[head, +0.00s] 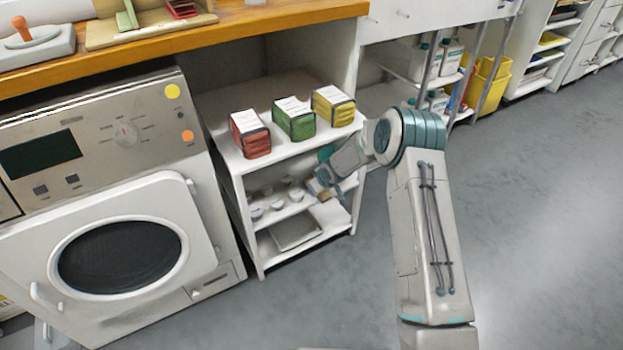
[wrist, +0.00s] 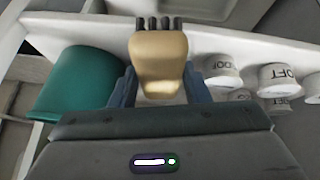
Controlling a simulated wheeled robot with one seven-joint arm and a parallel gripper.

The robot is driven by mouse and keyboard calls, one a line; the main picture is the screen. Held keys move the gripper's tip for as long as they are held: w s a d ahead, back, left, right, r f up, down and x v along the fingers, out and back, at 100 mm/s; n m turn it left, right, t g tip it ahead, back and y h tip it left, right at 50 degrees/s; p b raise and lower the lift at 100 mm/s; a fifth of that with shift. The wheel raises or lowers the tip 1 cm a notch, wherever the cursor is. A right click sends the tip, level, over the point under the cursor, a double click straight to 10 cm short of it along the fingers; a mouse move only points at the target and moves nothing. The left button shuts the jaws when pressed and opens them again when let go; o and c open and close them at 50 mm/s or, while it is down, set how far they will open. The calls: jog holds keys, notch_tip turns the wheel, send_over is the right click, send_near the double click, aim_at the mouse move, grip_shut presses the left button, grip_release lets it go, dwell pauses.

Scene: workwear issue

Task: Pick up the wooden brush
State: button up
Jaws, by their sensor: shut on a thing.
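The wooden brush (wrist: 160,62) shows in the wrist view, tan with a row of dark bristle tufts at its far end. My gripper (wrist: 158,92) is shut on it, with one blue-grey finger on each side. In the head view my gripper (head: 322,181) is at the right part of the white shelf unit, near the middle shelf. The brush (head: 318,188) is small there and partly hidden by my gripper. I cannot tell whether the brush touches the shelf.
Several small white labelled pots (wrist: 279,78) stand right of the brush. A green rounded object (wrist: 75,84) is at the left in the wrist view. Red, green and yellow packs (head: 293,119) stand on the unit's top. A metal tray (head: 296,232) lies on the bottom shelf.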

jog(key=s+d+p, duration=0.2)
jog(key=s+d, duration=0.7)
jog(key=shift+d+p, duration=0.2)
jog(key=shift+p, duration=0.1)
jog(key=shift+s, duration=0.1)
jog(key=shift+o, duration=0.6)
jog(key=shift+r, duration=0.15)
